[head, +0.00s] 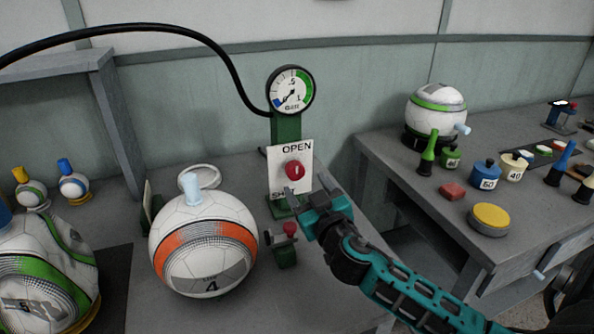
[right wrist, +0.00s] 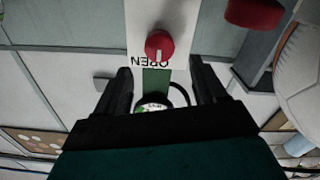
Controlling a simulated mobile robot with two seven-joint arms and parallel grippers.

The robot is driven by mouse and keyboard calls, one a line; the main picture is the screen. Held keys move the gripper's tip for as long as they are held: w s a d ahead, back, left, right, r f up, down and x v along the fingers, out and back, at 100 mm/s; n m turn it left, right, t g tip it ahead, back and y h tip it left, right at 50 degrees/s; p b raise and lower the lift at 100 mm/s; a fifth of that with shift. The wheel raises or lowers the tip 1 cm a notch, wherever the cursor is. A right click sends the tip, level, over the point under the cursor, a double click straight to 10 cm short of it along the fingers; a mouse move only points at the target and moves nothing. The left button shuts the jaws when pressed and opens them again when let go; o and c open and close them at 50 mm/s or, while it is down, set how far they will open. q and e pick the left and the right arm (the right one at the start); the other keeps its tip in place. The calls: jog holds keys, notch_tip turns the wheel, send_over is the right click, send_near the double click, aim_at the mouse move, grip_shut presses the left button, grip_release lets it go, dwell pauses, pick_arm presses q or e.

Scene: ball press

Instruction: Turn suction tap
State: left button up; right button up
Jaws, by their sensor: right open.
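The suction tap is a red round knob (head: 294,170) with a pale mark, on a white upright plate (head: 304,154) lettered OPEN above and partly hidden lettering below. It hangs under a gauge on a green post. My right gripper (head: 308,193) is open and empty, just below and in front of the knob in the head view. In the right wrist view the picture is upside down; the knob (right wrist: 159,45) shows between and beyond the spread fingertips (right wrist: 160,66), with no visible contact. My left gripper is not in view.
A second red knob (head: 290,229) on a small green stand is close below my right gripper. A white-orange ball (head: 205,243) sits to its left. The round gauge (head: 291,90) with a black hose stands above. The right table (head: 400,170) holds a ball, weights and tools.

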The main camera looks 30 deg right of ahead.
aim_at(296, 172)
jog(key=x, duration=0.6)
jog(key=shift+w, duration=0.3)
jog(key=c, duration=1.1)
